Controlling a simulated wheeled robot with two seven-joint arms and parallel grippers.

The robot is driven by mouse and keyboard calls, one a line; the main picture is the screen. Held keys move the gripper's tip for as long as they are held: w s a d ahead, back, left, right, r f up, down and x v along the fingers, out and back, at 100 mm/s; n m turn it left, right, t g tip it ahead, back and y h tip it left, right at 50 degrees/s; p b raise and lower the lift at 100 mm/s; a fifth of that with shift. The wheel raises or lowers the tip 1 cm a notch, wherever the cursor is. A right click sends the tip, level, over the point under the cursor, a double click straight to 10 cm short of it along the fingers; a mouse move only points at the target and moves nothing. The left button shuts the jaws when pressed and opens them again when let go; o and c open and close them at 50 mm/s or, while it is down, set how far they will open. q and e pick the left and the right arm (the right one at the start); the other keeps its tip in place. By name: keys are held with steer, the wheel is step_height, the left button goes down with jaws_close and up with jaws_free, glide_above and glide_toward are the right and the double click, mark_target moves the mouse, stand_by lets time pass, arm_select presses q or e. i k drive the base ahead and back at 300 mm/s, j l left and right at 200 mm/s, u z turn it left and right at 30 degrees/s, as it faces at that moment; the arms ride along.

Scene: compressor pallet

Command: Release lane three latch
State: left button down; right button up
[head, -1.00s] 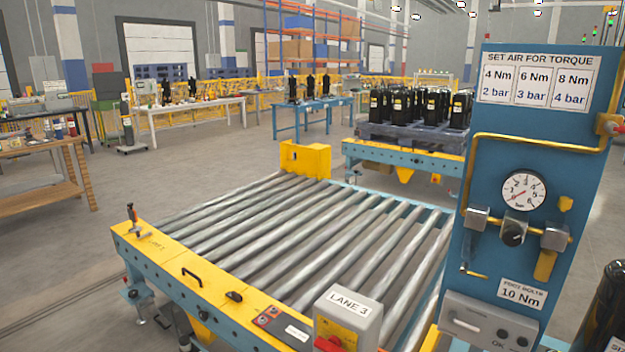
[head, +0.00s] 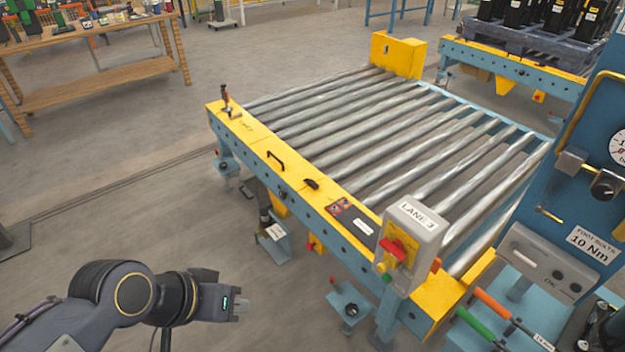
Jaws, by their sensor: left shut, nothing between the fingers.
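The lane 3 roller conveyor (head: 355,165) has a yellow front rail. A grey box labelled LANE 3 (head: 411,226) stands at the rail's right end, with a red rotary handle (head: 397,250) on a yellow plate and a green button below. A small upright lever with a dark and orange grip (head: 226,98) stands at the rail's far left end. I cannot tell for certain which part is the latch. My left gripper (head: 243,305) is shut and empty, low in front of the conveyor, left of the box and touching nothing. My right gripper is out of view.
A black bow handle (head: 276,161) and a small black part (head: 312,184) sit on the rail. Blue brackets (head: 349,303) jut out low in front. A blue gauge panel (head: 575,200) stands right, near green and orange handles (head: 475,328).

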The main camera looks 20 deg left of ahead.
mark_target(312, 184)
steer(key=i+j+z, duration=0.35)
steer(key=j, duration=0.3)
steer(key=i+j+z, duration=0.15)
steer(key=j, duration=0.2)
steer(key=i+j+z, duration=0.2)
steer(key=j, duration=0.15)
steer(key=j+z, duration=0.15)
steer(key=j, duration=0.25)
steer(key=i+j+z, duration=0.2)
steer(key=j, duration=0.2)
